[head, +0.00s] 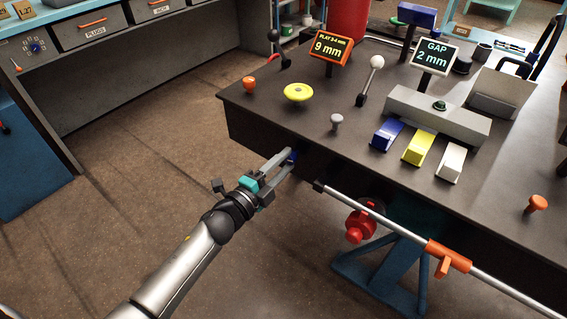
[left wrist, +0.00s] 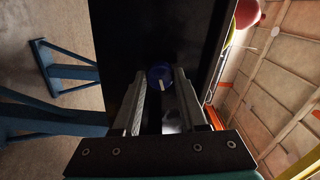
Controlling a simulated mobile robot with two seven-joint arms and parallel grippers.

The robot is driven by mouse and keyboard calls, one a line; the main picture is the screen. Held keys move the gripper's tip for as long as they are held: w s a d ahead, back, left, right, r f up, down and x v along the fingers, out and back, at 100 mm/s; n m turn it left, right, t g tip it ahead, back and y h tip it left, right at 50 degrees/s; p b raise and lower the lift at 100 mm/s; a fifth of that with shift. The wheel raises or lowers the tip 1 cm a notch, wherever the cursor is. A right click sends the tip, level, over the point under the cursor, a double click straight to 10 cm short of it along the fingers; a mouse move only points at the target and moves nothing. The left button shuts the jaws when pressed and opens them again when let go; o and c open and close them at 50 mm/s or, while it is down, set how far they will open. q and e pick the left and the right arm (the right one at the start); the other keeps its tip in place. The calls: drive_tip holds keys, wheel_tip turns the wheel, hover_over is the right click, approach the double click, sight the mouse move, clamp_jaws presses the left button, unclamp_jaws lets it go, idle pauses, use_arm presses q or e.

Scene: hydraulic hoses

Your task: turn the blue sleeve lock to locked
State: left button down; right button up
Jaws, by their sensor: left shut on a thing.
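The blue sleeve lock (head: 293,156) is a small blue round part on the dark front face of the bench, mostly covered by my fingers in the head view. In the left wrist view it shows as a blue disc (left wrist: 155,73) with a short white mark, between my fingertips. My left gripper (head: 290,160) reaches in from the lower left and is shut on the blue sleeve lock, one finger on each side. Whether the lock stands at locked cannot be read from these frames. My right gripper is not in view.
The bench top (head: 310,118) carries a yellow knob (head: 298,92), an orange knob (head: 249,84), a white-ball lever (head: 372,75) and signs. A silver rail (head: 400,229) with an orange clamp (head: 448,256) runs along the bench front, right of my gripper. A red valve (head: 361,222) sits below.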

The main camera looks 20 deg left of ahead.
use_arm(q)
drive_tip(key=shift+m, duration=0.8)
drive_tip(key=shift+m+b, duration=0.3)
drive_tip(key=shift+m, duration=0.8)
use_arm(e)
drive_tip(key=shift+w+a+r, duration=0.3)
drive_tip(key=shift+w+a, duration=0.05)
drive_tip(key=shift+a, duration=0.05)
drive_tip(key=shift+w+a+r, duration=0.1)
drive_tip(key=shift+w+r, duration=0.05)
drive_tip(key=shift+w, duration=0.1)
use_arm(q)
drive_tip(key=shift+c, duration=2.2)
unclamp_jaws()
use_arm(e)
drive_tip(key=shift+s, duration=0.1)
use_arm(q)
drive_tip(key=shift+s+a, duration=0.15)
drive_tip(key=shift+s, duration=0.3)
drive_tip(key=p+v, duration=0.2)
drive_tip(key=v, duration=1.2)
drive_tip(key=shift+s, duration=0.15)
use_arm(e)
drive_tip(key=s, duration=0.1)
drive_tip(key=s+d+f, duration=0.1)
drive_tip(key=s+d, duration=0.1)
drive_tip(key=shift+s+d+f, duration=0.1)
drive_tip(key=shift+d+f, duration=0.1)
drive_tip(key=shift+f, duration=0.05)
